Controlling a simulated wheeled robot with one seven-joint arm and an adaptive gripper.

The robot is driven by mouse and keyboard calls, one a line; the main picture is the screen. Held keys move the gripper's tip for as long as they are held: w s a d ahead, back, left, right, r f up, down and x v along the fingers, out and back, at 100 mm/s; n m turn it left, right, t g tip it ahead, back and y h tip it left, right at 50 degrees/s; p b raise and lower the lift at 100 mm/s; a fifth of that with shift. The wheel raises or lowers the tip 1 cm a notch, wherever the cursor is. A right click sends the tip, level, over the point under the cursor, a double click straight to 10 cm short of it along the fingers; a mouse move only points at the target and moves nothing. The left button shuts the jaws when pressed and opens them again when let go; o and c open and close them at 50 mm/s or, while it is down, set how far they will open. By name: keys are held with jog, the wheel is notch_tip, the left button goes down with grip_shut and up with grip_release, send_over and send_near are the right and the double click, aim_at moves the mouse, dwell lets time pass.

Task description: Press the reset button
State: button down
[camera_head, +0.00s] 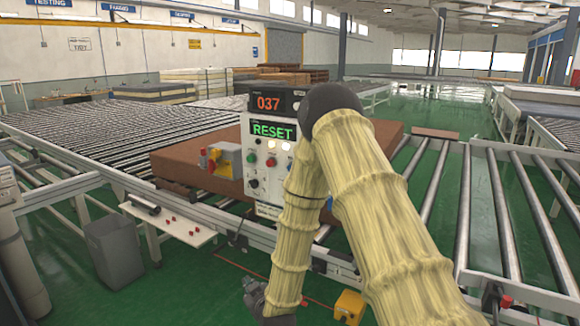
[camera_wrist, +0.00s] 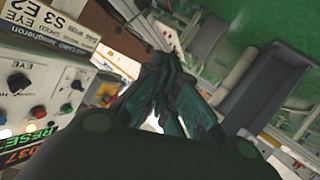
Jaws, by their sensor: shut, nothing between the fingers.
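The control panel (camera_head: 263,185) is a pale upright box beside the conveyor. Its green display reads RESET (camera_head: 272,131) under a red 037 readout (camera_head: 268,103). Its face has a green button (camera_head: 251,160), a red button (camera_head: 271,162), lit white buttons and a dark knob (camera_head: 253,183); the labels are too small to read. My gripper (camera_wrist: 168,65) is shut and empty, apart from the panel. In the head view it is low, below the panel (camera_head: 255,296), partly hidden by my arm.
A brown mattress (camera_head: 180,166) lies on the rollers behind the panel. A grey bin (camera_head: 114,247) stands at the left; a narrow white shelf (camera_head: 170,226) carries small red items. A yellow box (camera_head: 349,306) is near the floor. Conveyor rails (camera_head: 330,262) run close to my arm.

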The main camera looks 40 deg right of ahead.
jog(key=w+d+r+t+h+p, duration=0.1)
jog(key=d+r, duration=0.3)
jog(key=r, duration=0.6)
jog(key=w+d+r+m+t+h+p, duration=0.1)
jog(key=w+d+r+t+h, duration=0.2)
jog(key=r, duration=0.6)
jog(key=w+d+r+t+h+p, duration=0.1)
jog(key=w+d+r+h, duration=0.1)
jog(key=r, duration=0.8)
jog(key=w+d, duration=0.1)
jog(key=d, duration=0.1)
jog(key=shift+w+d+r+t, duration=0.15)
jog(key=shift+d+r+t, duration=0.2)
jog(key=shift+d+t, duration=0.05)
jog(key=shift+d, duration=0.1)
jog(key=w+d, duration=0.3)
jog(key=d, duration=0.5)
jog(key=shift+w+p, duration=0.15)
jog(key=shift+p, duration=0.3)
jog(key=shift+w+d, duration=0.25)
jog(key=shift+d, duration=0.3)
jog(key=shift+w+d, duration=0.25)
jog(key=shift+d, duration=0.3)
dwell(0.6)
jog(key=shift+b, duration=0.3)
jog(key=shift+s+a, duration=0.25)
jog(key=shift+a, duration=0.35)
jog(key=shift+s+a, duration=0.2)
jog(key=shift+a, duration=0.35)
